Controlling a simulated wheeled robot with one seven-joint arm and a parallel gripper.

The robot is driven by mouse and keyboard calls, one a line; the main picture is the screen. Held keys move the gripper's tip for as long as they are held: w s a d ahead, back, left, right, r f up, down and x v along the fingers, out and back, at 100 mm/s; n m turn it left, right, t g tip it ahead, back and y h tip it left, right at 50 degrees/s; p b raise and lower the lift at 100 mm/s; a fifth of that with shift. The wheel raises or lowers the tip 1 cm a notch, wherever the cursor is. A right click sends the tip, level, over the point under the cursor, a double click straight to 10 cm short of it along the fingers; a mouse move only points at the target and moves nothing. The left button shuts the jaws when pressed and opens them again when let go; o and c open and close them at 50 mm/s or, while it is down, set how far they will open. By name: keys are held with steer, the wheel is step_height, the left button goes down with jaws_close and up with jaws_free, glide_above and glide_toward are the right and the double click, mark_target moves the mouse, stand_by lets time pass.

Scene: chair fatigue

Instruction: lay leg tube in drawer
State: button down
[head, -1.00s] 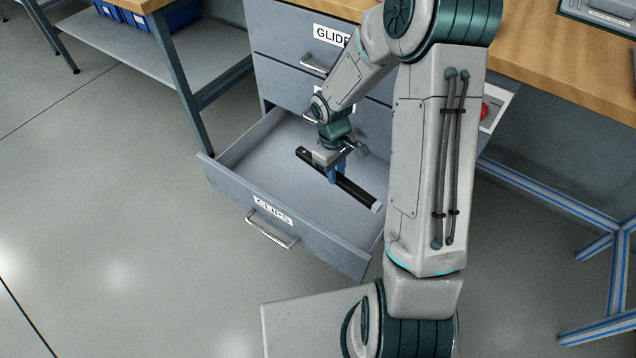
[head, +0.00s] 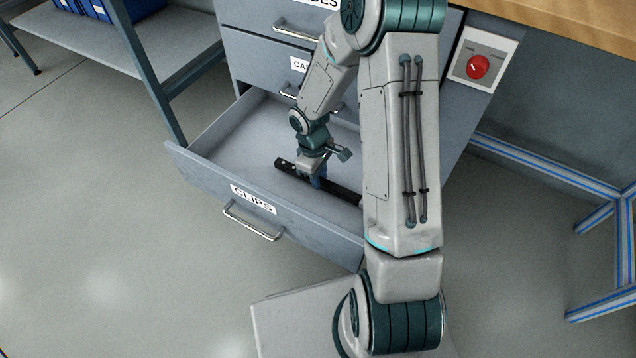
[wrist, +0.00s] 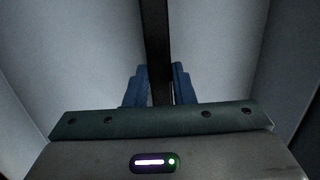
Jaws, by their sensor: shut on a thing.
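The leg tube (head: 341,191) is a black bar held inside the open drawer labelled CLIPS (head: 200,168). Its right end is hidden behind my arm. My gripper (head: 319,181) is shut on the tube with blue fingers, down between the drawer walls. In the wrist view the tube (wrist: 156,45) runs away from me between the two blue fingers (wrist: 159,88), over the pale drawer floor (wrist: 90,60). I cannot tell whether the tube touches the drawer floor.
More closed drawers with handles (head: 297,33) are above the open one. A red button on a white plate (head: 478,67) is at the right. A shelf unit with blue bins (head: 97,8) stands at the left.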

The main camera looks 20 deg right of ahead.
steer(key=shift+f+b, duration=0.3)
steer(key=shift+f, duration=0.85)
steer(key=shift+f, duration=0.25)
steer(key=c, duration=1.2)
jaws_free()
steer(key=shift+c, duration=0.2)
steer(key=shift+r, duration=0.15)
